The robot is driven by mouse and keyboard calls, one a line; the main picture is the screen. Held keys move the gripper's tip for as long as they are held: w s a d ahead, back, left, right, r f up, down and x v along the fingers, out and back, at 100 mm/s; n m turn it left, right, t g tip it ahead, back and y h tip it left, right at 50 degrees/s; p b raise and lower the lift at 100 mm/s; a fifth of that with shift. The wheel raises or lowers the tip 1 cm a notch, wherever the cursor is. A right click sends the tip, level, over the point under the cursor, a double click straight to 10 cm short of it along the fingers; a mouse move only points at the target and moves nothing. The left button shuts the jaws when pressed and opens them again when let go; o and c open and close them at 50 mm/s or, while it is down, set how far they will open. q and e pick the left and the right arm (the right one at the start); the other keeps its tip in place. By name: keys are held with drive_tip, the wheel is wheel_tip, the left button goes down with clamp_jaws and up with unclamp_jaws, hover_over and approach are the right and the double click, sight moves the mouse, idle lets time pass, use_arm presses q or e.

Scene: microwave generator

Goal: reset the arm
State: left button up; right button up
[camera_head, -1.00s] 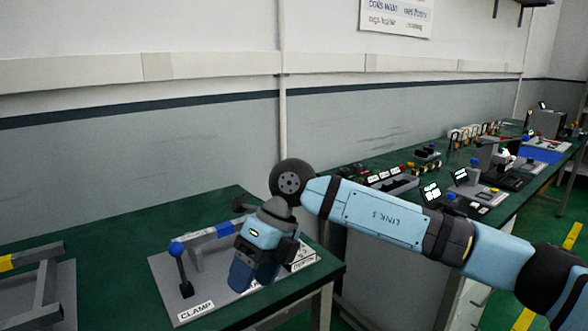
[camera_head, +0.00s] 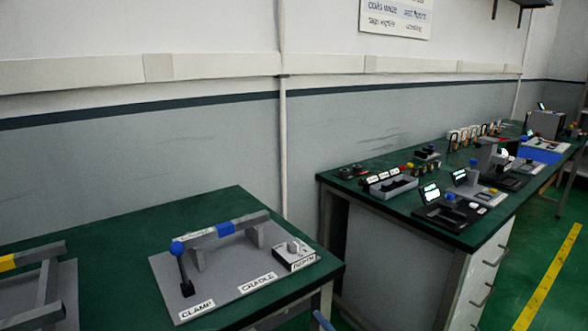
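Neither of my grippers shows in the head view now. A small light-blue piece at the bottom edge, below the near table's right corner, may be part of my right arm; too little of it shows to tell. The clamp and cradle fixture stands on a grey plate (camera_head: 225,283) on the near green table (camera_head: 120,262). Its grey bar with a blue band (camera_head: 225,229) rests across upright supports. A lever with a blue ball (camera_head: 177,248) stands at the bar's left end. A small switch box (camera_head: 294,255) sits at the plate's right end.
Another grey fixture with a yellow band (camera_head: 8,262) stands at the far left. A second green bench (camera_head: 400,205) at the right holds trays, small screens and devices. A gap separates the tables. Green floor with a yellow line (camera_head: 550,275) lies at the right.

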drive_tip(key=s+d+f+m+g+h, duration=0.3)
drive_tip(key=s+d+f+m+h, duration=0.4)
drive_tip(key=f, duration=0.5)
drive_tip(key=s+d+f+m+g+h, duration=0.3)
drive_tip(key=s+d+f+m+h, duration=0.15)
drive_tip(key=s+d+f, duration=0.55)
use_arm(q)
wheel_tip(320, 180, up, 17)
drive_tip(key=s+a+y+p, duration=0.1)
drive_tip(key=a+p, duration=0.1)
drive_tip(key=p, duration=2.3)
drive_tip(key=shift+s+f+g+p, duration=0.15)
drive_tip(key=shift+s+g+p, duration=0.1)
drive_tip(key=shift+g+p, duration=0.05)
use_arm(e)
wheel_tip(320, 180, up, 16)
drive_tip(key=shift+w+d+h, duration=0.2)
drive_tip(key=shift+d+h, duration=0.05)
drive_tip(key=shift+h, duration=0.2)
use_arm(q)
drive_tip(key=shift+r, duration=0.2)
